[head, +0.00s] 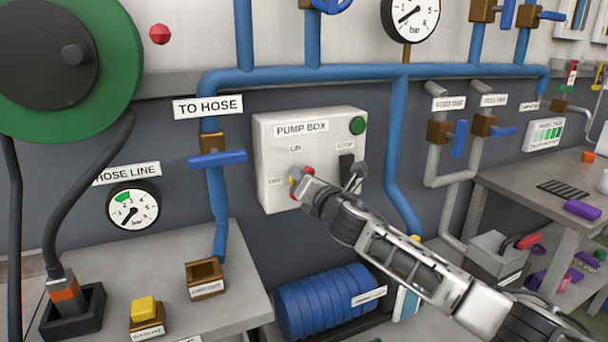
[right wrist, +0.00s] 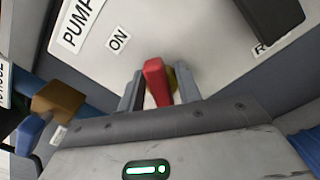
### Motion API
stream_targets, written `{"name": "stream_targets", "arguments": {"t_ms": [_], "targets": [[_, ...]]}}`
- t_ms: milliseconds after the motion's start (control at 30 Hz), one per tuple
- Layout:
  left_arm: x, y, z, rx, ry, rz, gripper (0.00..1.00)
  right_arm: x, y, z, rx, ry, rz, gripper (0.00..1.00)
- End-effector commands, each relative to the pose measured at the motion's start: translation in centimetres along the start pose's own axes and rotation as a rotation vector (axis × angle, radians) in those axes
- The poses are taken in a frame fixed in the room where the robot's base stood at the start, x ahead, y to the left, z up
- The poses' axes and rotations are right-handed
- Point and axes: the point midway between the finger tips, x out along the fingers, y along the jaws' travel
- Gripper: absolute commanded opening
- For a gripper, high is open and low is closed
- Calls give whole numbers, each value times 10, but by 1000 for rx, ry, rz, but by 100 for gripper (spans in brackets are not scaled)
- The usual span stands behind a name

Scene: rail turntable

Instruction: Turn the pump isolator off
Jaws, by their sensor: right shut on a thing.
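The pump isolator is a red handle (right wrist: 157,82) on a yellow base (right wrist: 173,80), low on the front of the pale pump box (head: 268,150). An ON label (head: 296,148) is above it, and another label, hard to read, is to its left (head: 275,182). My right gripper (head: 303,181) reaches in from the lower right and covers most of the isolator in the head view. In the right wrist view its fingers (right wrist: 158,90) stand on both sides of the red handle, shut on it. I cannot tell exactly which label the handle points to. My left gripper is not in view.
The pump box also carries a green button (head: 357,125) and a black switch (head: 346,168), close to my right arm. Blue pipes (head: 395,150) run above and beside the box. A blue drum (head: 320,302) lies below. A bench (head: 237,278) is at lower left.

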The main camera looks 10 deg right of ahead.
Motion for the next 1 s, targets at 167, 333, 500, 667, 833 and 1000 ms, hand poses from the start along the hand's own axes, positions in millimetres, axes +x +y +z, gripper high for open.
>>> {"name": "stream_targets", "arguments": {"t_ms": [167,333,500,667,833,1000], "targets": [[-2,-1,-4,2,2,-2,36,0,-2,-2,171,4,-2,12],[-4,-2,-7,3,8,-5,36,0,-4,-3,334,5,-2,12],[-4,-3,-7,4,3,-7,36,0,-5,-4,496,5,-1,12],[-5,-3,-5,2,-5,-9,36,0,-7,-5,641,5,-2,11],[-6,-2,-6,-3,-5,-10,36,0,-8,-6,777,5,-1,11],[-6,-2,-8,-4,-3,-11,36,0,-9,-8,881,5,-2,11]]}}
